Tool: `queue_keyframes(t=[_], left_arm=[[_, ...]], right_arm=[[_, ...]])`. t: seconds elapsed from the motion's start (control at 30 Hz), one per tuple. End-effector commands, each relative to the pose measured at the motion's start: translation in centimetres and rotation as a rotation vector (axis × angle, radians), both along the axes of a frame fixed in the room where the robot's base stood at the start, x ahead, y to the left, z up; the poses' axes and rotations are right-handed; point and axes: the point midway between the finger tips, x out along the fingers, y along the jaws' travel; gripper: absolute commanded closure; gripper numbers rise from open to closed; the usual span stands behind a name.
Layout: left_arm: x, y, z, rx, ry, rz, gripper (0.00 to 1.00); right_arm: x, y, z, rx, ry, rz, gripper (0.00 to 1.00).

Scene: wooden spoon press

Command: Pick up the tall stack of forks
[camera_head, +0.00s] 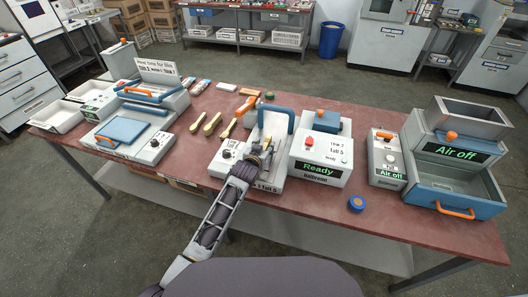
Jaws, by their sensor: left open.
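I cannot pick out a tall stack of forks for certain; it may be hidden behind my left gripper or too small to tell. My left gripper (263,150) reaches over the grey press (226,153) with the upright blue-edged frame (275,121), near the middle of the table. Its jaws look open, but what lies between them is unclear. It covers part of the press. Several pale wooden spoon-like pieces (212,123) lie on the table to the left of this press. My right gripper is not in view.
A box reading "Ready" (320,157) stands right of the gripper, with a blue round piece (356,203) in front. "Air off" units (455,150) fill the right end. Another blue-topped press (122,131) and white trays (60,117) stand left. The red tabletop (185,170) is clear at front left.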

Motion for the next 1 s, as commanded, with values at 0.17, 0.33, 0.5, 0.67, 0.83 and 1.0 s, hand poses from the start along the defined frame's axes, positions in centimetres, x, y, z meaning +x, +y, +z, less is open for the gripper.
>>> queue_keyframes(t=[0.17, 0.33, 0.5, 0.67, 0.83, 1.0], left_arm=[[0.02, -0.01, -0.03, 0.000, 0.000, 0.000, 0.57], [0.00, 0.01, -0.03, 0.000, 0.000, 0.000, 0.57], [0.00, 0.01, -0.04, 0.000, 0.001, 0.000, 0.65], [-0.01, 0.01, -0.04, 0.000, 0.001, 0.000, 0.85], [-0.01, 0.01, -0.04, 0.000, 0.001, 0.000, 1.00], [0.00, 0.01, -0.02, 0.000, 0.000, 0.000, 1.00]], right_arm=[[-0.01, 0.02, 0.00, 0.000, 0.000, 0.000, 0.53], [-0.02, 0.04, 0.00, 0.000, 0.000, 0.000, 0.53], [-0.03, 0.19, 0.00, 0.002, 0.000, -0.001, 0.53], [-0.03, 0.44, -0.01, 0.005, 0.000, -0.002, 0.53], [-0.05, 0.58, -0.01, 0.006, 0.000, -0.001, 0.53], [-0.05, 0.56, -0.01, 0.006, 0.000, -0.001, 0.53]])
